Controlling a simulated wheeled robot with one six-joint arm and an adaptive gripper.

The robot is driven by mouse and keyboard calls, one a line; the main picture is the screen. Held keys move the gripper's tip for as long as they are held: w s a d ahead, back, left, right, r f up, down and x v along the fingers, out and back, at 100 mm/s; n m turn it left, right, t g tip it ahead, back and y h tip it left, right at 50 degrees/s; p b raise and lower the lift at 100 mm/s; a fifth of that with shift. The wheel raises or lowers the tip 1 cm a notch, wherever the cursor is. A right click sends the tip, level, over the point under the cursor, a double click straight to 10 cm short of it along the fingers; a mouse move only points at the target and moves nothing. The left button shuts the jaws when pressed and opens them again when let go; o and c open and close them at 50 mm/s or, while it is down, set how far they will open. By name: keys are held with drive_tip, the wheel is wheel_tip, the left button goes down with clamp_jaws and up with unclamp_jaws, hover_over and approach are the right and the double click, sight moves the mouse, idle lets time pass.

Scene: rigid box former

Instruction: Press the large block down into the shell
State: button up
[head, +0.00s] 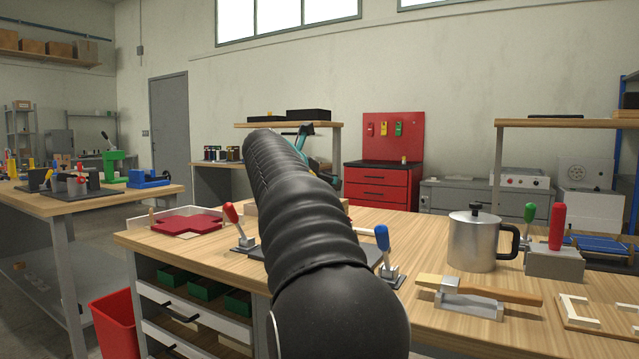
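My black, sleeved arm crosses the middle of the head view and hides much of the bench behind it. My gripper cannot be made out. A dark base plate (257,254) shows in part on the wooden bench, to both sides of my arm. A red-handled lever clamp (233,222) stands at its left and a blue-handled lever clamp (383,248) at its right. A small pale wooden piece (250,208) shows at the arm's left edge; I cannot tell whether it is the large block. The shell cannot be made out.
A red bin (115,325) stands lower left.

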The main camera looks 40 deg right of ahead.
drive_tip(key=shift+f+b, duration=1.35)
drive_tip(key=shift+f, duration=1.45)
idle(1.8)
drive_tip(key=shift+r+p, duration=1.5)
drive_tip(key=shift+r, duration=3.45)
drive_tip(key=shift+a, duration=0.1)
